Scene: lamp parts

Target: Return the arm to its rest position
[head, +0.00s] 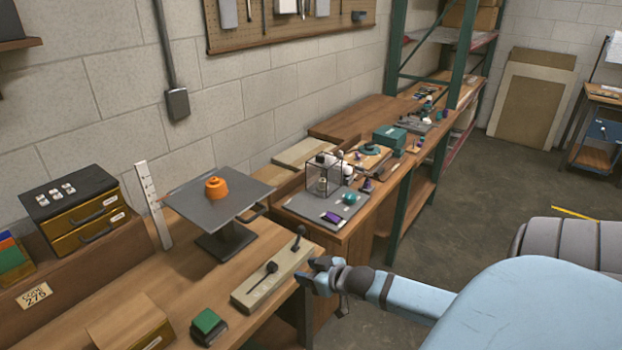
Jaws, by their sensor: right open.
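My right gripper (322,277) is at the end of the light blue arm (405,297) that comes in from the lower right. It is at the bench's right edge in the picture, just right of a beige block (262,286) that carries dark knobbed parts. The gripper is open and I see nothing held in it. Whether it touches the block or bench edge I cannot tell. My left gripper is not in view.
An orange part (216,188) sits on a grey raised plate (230,206). A green block (207,322) and drawer boxes (84,212) stand on the wooden bench. A wire-frame box (328,174) stands on the farther bench. Open floor (450,211) lies to the right.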

